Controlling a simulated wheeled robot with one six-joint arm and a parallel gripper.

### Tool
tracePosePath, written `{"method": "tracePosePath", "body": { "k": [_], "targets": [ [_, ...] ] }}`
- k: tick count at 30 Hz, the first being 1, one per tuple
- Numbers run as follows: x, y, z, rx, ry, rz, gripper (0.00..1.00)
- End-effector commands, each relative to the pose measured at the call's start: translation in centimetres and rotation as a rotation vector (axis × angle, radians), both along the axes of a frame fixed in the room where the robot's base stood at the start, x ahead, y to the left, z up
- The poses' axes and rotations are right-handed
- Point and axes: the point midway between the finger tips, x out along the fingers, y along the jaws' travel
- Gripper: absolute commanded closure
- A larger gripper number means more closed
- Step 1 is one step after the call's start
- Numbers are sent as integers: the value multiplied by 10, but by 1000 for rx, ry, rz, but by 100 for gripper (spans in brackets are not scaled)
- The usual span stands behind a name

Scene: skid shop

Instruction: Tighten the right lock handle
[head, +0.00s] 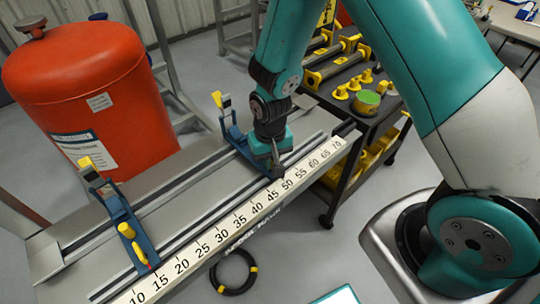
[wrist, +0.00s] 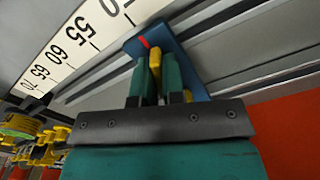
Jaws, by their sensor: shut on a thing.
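The right lock handle, yellow, shows in the wrist view (wrist: 155,60) between the two teal fingers of my gripper (wrist: 157,78). It stands on the right blue stop (wrist: 190,55), which has a red pointer mark by the scale. In the head view my gripper (head: 275,160) reaches down to the front of this right blue stop (head: 233,134), and my wrist hides its handle. My gripper is shut on the handle. The left blue stop (head: 140,255) has its own yellow lock handle (head: 126,231) and a red pointer near 10 to 15.
A numbered white scale (head: 235,222) runs along the front of the grey rail. A red tank (head: 85,95) stands behind on the left. A dark cart (head: 345,125) with yellow parts and a green-topped tin (head: 366,102) stands to the right. A black cable coil (head: 233,272) lies on the floor.

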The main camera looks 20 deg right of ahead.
Motion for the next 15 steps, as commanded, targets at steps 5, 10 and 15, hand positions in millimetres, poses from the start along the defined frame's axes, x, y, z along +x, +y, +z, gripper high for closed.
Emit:
{"method": "tracePosePath", "body": {
  "k": [5,10,15],
  "targets": [
    [0,0,0,0,0,16,100],
    [0,0,0,0,0,53,100],
    [0,0,1,0,1,250,100]
  ]
}}
